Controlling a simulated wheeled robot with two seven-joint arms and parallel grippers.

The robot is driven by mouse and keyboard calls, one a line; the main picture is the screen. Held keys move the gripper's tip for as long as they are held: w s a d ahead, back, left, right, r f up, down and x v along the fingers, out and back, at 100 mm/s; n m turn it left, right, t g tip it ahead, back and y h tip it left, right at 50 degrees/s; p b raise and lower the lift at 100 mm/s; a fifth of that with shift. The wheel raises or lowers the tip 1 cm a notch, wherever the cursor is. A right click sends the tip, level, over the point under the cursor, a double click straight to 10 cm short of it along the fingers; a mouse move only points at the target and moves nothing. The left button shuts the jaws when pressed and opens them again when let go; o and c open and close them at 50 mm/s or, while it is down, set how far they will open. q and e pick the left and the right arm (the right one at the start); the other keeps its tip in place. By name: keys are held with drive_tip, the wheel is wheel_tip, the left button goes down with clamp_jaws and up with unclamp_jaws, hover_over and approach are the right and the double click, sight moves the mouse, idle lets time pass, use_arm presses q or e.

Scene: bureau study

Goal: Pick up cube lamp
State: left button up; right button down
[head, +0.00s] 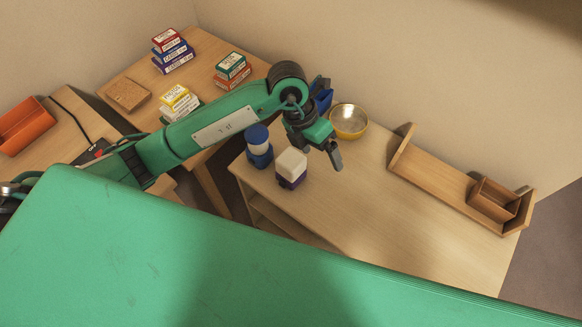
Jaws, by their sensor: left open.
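The cube lamp (291,163), a white block on a dark purple base, stands upright near the left end of the wooden desk. My left gripper (325,152) is open and hangs above the desk, just to the right of the lamp in the head view. One dark finger shows clearly; the other is hard to make out. I see no contact between the gripper and the lamp, and nothing shows between the fingers. My right gripper is not in view.
A yellow bowl (349,121) and a blue object (322,99) are behind the gripper. A wooden shelf unit (434,178) with a brown box (494,201) is at right. The desk's front middle is clear.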

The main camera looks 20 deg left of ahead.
sight(291, 159)
use_arm(q)
drive_tip(key=w+a+n+y, duration=0.1)
drive_tip(key=w+a+y, duration=0.2)
drive_tip(key=a+y, duration=0.35)
drive_tip(key=shift+t+h, duration=0.4)
drive_tip(key=shift+h, duration=0.45)
drive_tip(key=f, duration=0.2)
drive_tip(key=a+f, duration=0.1)
drive_tip(key=f, duration=0.4)
drive_tip(key=shift+a+f+p, duration=0.25)
drive_tip(key=shift+f+p, duration=0.05)
drive_tip(key=shift+f, duration=0.65)
drive_tip(key=shift+w+f, duration=0.1)
drive_tip(key=shift+f, duration=0.3)
drive_tip(key=f, duration=0.3)
drive_tip(key=f+p, duration=0.1)
drive_tip(key=shift+w+d+f, duration=0.1)
drive_tip(key=shift+w+f, duration=0.1)
drive_tip(key=shift+w, duration=0.05)
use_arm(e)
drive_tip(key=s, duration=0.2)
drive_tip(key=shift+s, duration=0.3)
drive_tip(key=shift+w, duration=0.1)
